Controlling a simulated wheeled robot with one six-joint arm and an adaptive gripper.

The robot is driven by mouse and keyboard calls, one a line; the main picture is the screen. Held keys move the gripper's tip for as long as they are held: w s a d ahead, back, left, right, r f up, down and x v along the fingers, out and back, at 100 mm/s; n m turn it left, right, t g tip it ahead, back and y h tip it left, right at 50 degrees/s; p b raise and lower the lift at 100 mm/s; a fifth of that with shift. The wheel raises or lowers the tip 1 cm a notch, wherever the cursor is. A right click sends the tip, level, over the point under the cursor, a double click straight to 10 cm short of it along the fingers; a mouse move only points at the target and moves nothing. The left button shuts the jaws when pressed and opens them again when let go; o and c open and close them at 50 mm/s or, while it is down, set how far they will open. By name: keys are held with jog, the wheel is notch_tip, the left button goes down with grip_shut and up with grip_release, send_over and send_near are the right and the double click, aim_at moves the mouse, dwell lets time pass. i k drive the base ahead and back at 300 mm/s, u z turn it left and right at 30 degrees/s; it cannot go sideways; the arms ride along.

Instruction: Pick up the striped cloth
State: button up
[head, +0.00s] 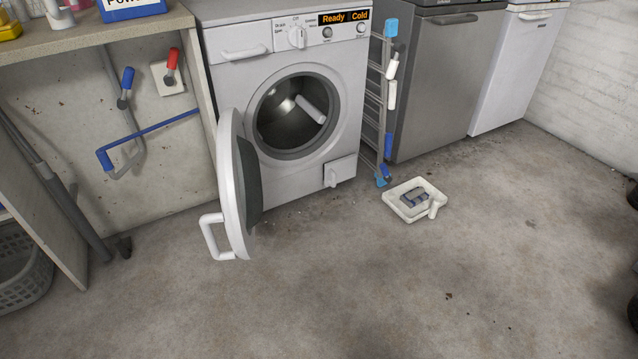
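A small folded blue-grey cloth (412,197) with lighter bands lies in a shallow white tray (401,212) on the floor. It looks like the striped cloth, but it is too small to be sure. The tray stands right of the washing machine, in front of a grey appliance. My gripper is not in view.
The washing machine (341,102) has its round door (232,178) swung open to the left, jutting over the floor. A folded rack (379,118) stands beside it. A worktop (92,40) and a grey basket (22,268) are at left. The floor in front is clear.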

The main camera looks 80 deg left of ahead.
aim_at(412, 198)
jog(key=z, duration=0.9)
jog(key=k, duration=1.25)
jog(key=u, duration=1.65)
jog(key=i, duration=0.95)
